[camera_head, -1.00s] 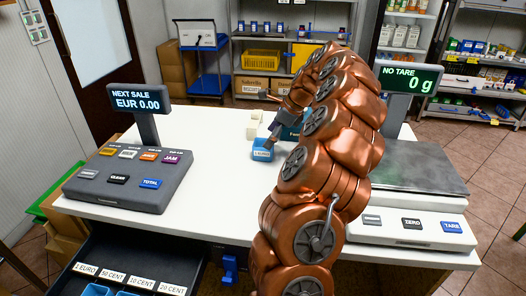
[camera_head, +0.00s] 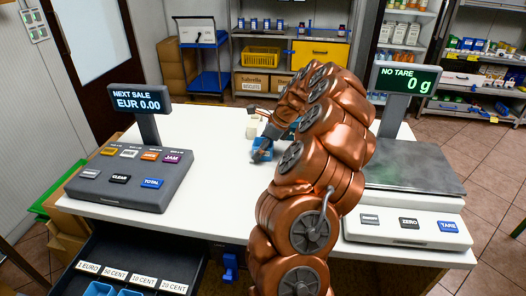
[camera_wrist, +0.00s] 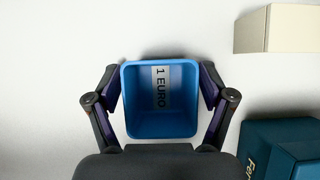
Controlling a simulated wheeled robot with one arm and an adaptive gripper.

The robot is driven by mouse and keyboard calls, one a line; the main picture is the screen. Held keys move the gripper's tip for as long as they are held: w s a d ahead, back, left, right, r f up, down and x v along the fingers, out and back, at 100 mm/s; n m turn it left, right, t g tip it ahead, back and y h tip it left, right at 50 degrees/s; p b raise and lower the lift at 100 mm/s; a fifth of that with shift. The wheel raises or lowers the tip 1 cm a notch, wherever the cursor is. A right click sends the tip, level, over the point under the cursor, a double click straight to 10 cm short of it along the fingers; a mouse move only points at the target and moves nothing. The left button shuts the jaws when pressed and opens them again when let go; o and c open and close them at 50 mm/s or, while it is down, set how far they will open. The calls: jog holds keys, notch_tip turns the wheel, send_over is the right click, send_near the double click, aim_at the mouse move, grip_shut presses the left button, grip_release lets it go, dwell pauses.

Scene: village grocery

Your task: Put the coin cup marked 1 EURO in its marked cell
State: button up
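The coin cup (camera_wrist: 180,125) is a small blue square cup marked 1 EURO. It stands on the white counter, and in the head view it shows as a blue patch (camera_head: 260,155) partly hidden by my gripper. My gripper (camera_wrist: 161,88) is over the cup, with one finger on each side, very close to its walls. The fingers look spread around it; firm contact does not show. The open drawer (camera_head: 105,248) at lower left has labels, including a 1 EURO label (camera_head: 88,268). Blue cups (camera_head: 98,289) show at the picture's bottom edge; the cell floors are mostly cut off.
A cream block (camera_wrist: 275,28) and a teal box (camera_wrist: 268,140) are close to the right of the cup. The till keypad (camera_head: 130,175) is at left, the scale (camera_head: 410,170) at right. The counter between keypad and cup is clear.

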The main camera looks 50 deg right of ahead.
jog(key=c, duration=0.8)
jog(key=shift+r, duration=0.1)
